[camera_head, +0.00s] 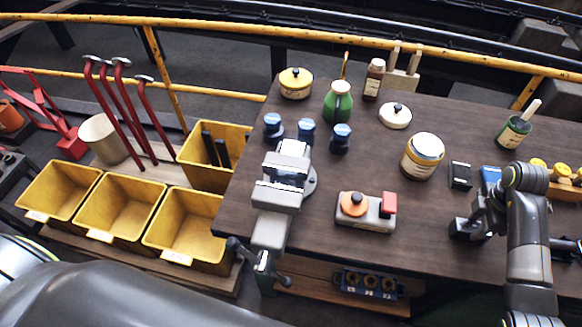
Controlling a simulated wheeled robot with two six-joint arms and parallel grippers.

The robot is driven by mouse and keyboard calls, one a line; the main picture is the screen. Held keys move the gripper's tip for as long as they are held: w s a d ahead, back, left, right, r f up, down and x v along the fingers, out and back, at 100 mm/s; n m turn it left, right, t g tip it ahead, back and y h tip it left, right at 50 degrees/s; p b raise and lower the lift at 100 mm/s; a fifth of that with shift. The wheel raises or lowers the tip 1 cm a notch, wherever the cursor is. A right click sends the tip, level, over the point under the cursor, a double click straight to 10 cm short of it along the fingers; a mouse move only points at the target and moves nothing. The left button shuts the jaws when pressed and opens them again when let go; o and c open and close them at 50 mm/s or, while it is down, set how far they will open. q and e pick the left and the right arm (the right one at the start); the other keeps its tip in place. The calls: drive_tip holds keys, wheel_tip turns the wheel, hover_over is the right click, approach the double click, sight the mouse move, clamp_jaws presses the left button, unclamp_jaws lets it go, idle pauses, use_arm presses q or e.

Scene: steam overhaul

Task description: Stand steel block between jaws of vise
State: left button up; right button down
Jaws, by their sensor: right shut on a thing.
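The grey vise (275,197) is mounted at the table's left front edge. Its two jaws stand apart, with a narrow gap between them, and I see no block standing there. My right gripper (466,229) is low over the right part of the table, well to the right of the vise. It is shut on a small dark block, which I take for the steel block; the fingers hide most of it and its exact shape is unclear. My left gripper is out of view.
A device with an orange knob and red block (366,210) stands between vise and gripper. Blue-capped jars (341,138) stand behind the vise. A cream tin (422,155), a black box (460,175) and a blue item (490,174) are beyond the gripper. Yellow bins (187,225) are left.

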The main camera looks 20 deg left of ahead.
drive_tip(key=shift+w+r+p, duration=0.15)
drive_tip(key=shift+r+p, duration=1.65)
drive_tip(key=shift+r, duration=0.3)
drive_tip(key=shift+f, duration=0.1)
